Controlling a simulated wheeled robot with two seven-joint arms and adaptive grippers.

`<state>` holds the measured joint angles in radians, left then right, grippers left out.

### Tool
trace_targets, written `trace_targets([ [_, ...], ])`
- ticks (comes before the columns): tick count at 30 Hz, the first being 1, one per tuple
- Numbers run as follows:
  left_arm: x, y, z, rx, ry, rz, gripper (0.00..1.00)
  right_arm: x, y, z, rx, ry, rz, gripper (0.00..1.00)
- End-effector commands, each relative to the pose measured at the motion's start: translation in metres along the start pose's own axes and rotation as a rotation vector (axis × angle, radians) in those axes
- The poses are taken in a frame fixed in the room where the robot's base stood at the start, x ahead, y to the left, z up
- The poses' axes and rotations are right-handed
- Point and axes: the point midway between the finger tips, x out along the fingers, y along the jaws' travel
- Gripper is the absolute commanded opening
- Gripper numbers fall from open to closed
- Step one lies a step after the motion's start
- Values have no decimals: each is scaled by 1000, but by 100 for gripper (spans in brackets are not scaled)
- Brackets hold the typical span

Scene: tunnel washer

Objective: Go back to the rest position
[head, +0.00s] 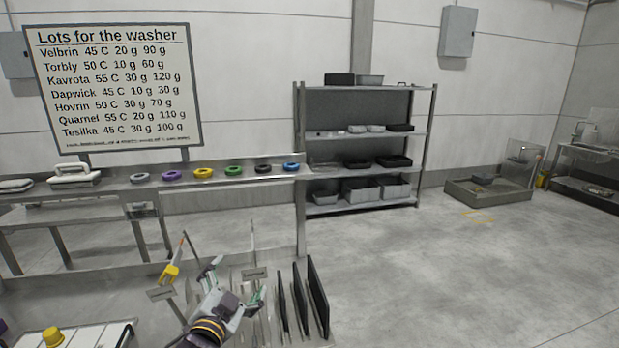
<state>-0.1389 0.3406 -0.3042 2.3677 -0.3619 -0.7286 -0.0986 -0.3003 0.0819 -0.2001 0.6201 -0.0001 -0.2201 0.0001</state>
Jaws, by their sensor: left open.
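My left gripper (232,278) is low in the head view, above the metal bench with the upright dark plates. Its fingers are spread apart, and nothing shows between them. A yellow-handled tool (171,272) stands just to the left of the gripper, apart from it. Several thin dark plates (317,298) stand on edge to its right. My right gripper is not in view.
A metal bench (80,285) fills the lower left. Behind it, a ledge holds several coloured rings (203,172). A grey shelf rack (413,160) with trays stands at the back. The floor (450,280) on the right is clear. A lot board (115,85) stands at upper left.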

Motion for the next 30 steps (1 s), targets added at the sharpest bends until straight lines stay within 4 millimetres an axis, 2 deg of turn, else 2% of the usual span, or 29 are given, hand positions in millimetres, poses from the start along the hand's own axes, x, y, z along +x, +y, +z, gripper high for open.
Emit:
trace_targets([
  [3, -13, 16, 41, -84, -147, 50, 100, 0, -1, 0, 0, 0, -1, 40],
  [8, -37, 40, 92, -185, -342, 119, 100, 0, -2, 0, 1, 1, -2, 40],
  [15, -91, 80, 158, -324, -636, 231, 100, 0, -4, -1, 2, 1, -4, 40],
  [21, -142, 109, 194, -415, -847, 315, 100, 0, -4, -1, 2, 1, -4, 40],
  [30, -189, 131, 216, -482, -1019, 390, 100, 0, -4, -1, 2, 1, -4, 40],
])
